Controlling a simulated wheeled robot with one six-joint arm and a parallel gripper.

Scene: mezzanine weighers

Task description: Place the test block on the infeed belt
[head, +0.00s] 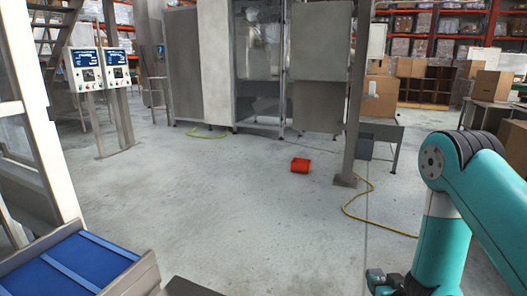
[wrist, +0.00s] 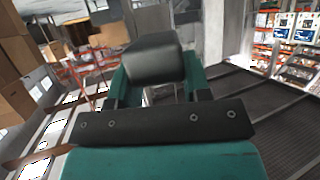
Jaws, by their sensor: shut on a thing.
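My gripper (wrist: 153,75) shows in the wrist view with its two teal fingers on either side of a dark grey block with rounded edges. It is shut on this block, which I take to be the test block (wrist: 153,58). The head view shows my teal arm at the right, but the gripper and block cannot be made out clearly there. A blue belt with raised cross strips, apparently the infeed belt (head: 62,268), lies at the lower left of the head view, far from my arm. Only part of it is in frame, and its visible surface is bare.
Two display panels (head: 100,68) stand at left. Cardboard boxes (head: 380,95) are at right.

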